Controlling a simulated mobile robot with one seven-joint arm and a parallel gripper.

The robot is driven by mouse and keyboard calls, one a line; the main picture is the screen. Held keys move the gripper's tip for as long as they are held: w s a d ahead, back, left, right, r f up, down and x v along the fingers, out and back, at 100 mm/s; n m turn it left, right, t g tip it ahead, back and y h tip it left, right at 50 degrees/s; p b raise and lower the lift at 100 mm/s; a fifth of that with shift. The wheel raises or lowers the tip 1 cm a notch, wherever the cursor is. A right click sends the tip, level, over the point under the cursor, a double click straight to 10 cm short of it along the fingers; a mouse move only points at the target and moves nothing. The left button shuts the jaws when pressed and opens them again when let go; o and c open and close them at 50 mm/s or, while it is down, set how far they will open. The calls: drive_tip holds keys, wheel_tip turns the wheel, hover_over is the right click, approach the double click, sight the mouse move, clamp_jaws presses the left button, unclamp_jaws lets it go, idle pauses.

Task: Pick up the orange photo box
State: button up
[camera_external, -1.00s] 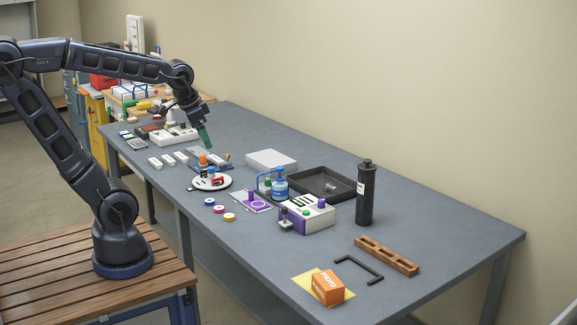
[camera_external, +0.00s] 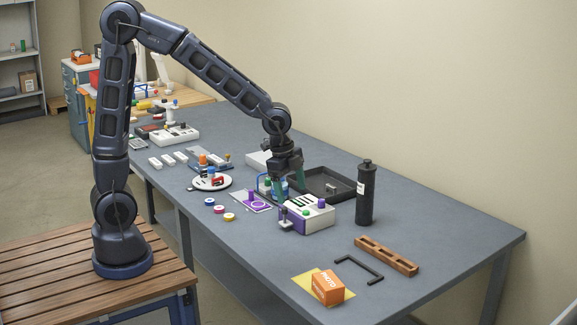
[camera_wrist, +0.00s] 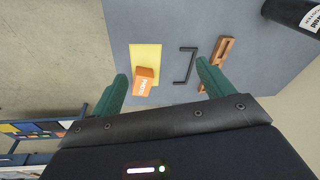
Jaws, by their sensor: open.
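The orange photo box (camera_external: 327,287) stands on a yellow sheet (camera_external: 305,288) near the front right end of the grey table. White lettering shows on its side. It also shows in the wrist view (camera_wrist: 143,80), near the left green finger. My gripper (camera_external: 286,190) is over the middle of the table, near the blue-capped bottle and the white device, well left of and behind the box. In the wrist view my gripper (camera_wrist: 162,85) has its two green fingers wide apart, with nothing held between them.
A black bracket (camera_external: 360,270) and a brown slotted bar (camera_external: 387,256) lie just behind the box. A tall black cylinder (camera_external: 366,194) stands farther back. A white and purple device (camera_external: 308,215) and a black tray (camera_external: 327,183) are near my gripper. The table left of the box is clear.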

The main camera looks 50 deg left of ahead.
sight(328, 279)
drive_tip(key=d+f+m, duration=0.2)
drive_tip(key=d+f, duration=0.2)
drive_tip(key=d, duration=0.2)
drive_tip(key=d+f+m+g+h, duration=0.1)
drive_tip(key=d+f+m, duration=0.1)
drive_tip(key=d+f, duration=0.2)
drive_tip(key=s+d+f+m+g, duration=0.1)
drive_tip(key=d+f+m, duration=0.1)
drive_tip(key=d, duration=0.6)
drive_tip(key=shift+s+f+h, duration=0.1)
drive_tip(key=shift+f+h, duration=0.3)
drive_tip(key=shift+f, duration=0.5)
drive_tip(key=shift+s+d+f, duration=0.1)
drive_tip(key=shift+d+f, duration=0.05)
drive_tip(key=shift+f, duration=0.35)
drive_tip(key=shift+x, duration=4.9)
drive_tip(key=shift+s+f, duration=0.15)
drive_tip(key=c, duration=1.2)
